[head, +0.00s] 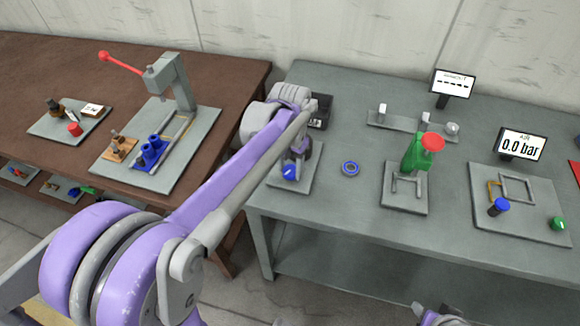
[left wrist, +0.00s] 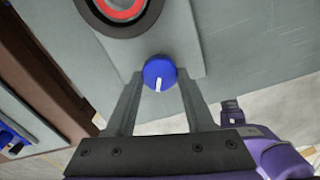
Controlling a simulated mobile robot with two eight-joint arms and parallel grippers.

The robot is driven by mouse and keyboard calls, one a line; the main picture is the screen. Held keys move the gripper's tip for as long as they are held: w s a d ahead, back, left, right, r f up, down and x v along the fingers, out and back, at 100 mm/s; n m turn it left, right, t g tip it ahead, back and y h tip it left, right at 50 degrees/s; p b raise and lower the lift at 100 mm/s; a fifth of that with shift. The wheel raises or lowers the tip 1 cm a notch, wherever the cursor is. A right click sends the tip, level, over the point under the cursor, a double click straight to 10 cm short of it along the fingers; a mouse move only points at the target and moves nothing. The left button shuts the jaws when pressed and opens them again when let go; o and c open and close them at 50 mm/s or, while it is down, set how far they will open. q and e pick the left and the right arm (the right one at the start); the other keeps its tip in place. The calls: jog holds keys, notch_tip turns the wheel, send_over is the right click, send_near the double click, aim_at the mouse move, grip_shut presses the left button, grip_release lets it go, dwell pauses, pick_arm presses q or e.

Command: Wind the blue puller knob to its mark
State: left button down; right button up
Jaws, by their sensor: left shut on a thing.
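The blue puller knob (head: 289,172) is on a grey plate (head: 309,178) at the left end of the grey table. In the left wrist view the knob (left wrist: 160,72) shows its round face, with a white pointer line (left wrist: 158,84) running toward the bottom of the picture. My left gripper (left wrist: 160,88) has one finger on each side of the knob and is shut on it. In the head view my left arm hides much of the fixture around the knob. A grey and purple piece of mine, likely my right gripper (head: 440,317), shows at the bottom edge; its jaws are unclear.
A dark ring with a red inner band (left wrist: 122,8) lies beyond the knob. A green jack with a red cap (head: 420,152) and a display reading 0.0 bar (head: 521,145) stand farther right. A brown table (head: 60,65) is left.

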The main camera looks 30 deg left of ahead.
aim_at(290, 171)
pick_arm(q)
jog(key=shift+c, duration=1.3)
grip_release()
notch_tip(290, 171, up, 11)
jog(key=shift+p, duration=0.4)
jog(key=shift+f, duration=0.1)
